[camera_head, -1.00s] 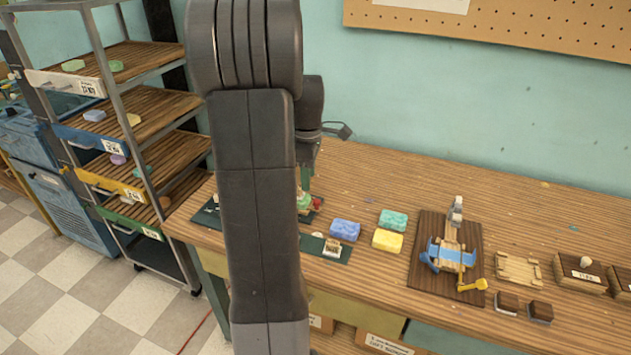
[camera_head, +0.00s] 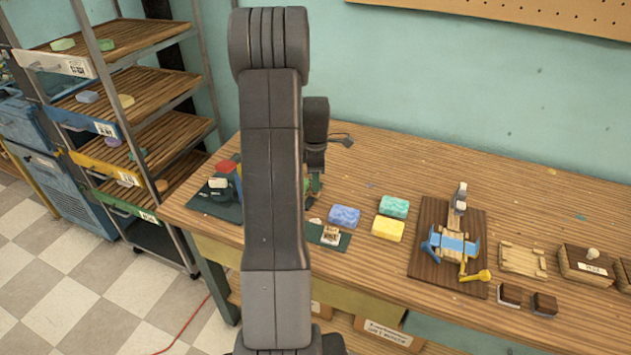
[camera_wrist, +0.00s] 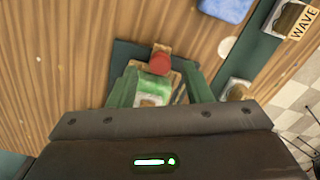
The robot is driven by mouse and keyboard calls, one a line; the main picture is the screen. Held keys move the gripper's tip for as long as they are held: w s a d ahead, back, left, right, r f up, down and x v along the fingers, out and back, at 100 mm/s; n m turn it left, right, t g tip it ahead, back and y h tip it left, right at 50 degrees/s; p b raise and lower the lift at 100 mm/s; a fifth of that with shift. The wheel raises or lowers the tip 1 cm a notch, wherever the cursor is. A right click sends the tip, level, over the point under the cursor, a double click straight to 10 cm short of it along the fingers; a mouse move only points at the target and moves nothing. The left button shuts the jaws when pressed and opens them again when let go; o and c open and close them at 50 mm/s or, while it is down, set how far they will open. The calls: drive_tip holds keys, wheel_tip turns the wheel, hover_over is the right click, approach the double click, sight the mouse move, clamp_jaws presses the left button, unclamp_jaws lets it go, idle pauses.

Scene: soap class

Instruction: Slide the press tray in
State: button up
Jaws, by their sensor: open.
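In the wrist view, a small wooden tray-like piece (camera_wrist: 178,88) with a red knob (camera_wrist: 160,63) lies over a dark green mat (camera_wrist: 127,54). A pale green block (camera_wrist: 159,82) sits beside the knob; I take this for the press tray, but cannot be sure. My gripper (camera_wrist: 160,78) is open, its green fingers on either side of these pieces, with no visible grip. Whether they touch is unclear. In the head view my gripper (camera_head: 315,184) is low over the bench's left part, and my arm hides most of that spot.
Blue (camera_head: 344,216), teal (camera_head: 394,206) and yellow (camera_head: 388,229) soaps lie right of my gripper. A clamp-like device (camera_head: 452,247) with a yellow handle (camera_head: 475,276) stands on a dark board. A shelf rack (camera_head: 150,136) stands left.

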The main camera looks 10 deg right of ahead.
drive_tip(key=shift+f, duration=1.1)
clamp_jaws()
drive_tip(key=w+a, duration=0.1)
drive_tip(key=a, duration=0.1)
drive_tip(key=w+a, duration=0.3)
drive_tip(key=a, duration=0.2)
drive_tip(key=shift+w, duration=0.35)
drive_tip(key=shift+r, duration=0.1)
unclamp_jaws()
